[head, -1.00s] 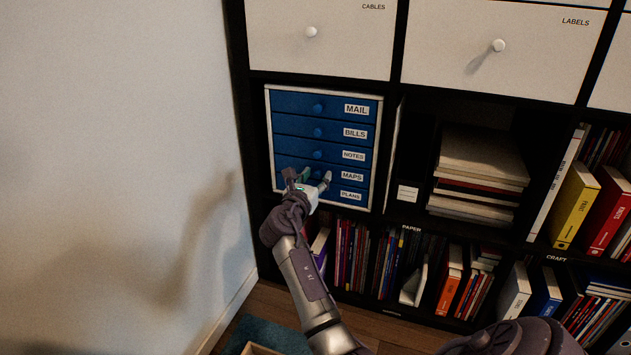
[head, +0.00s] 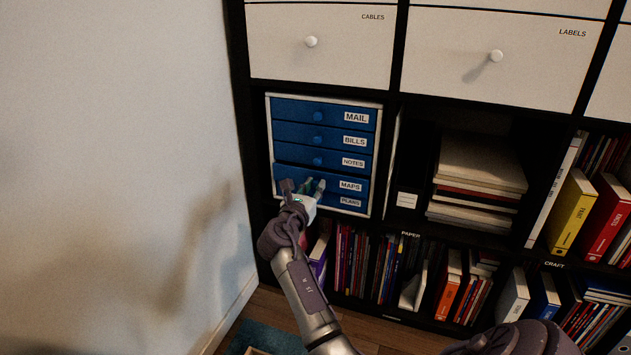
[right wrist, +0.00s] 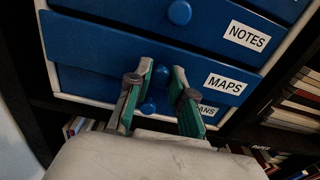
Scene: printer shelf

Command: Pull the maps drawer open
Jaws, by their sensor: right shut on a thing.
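The blue maps drawer (head: 335,184) is in the small white-framed drawer unit, between the notes drawer (head: 300,155) and the plans drawer (head: 327,199). Its front stands out a little from the notes drawer front, so it is partly open. The maps drawer (right wrist: 90,48) also shows in the right wrist view, overhanging the plans drawer. My right gripper (head: 310,185) is at the maps drawer, its green-padded fingers shut on the maps knob (right wrist: 160,76). The plans knob (right wrist: 148,106) shows below, between the fingers. My left gripper is not in view.
The unit sits in a black shelf, below a white cables drawer (head: 280,45). A white wall (head: 120,150) is close on the left. Books (head: 350,260) fill the shelf below, and stacked papers (head: 475,185) lie to the right.

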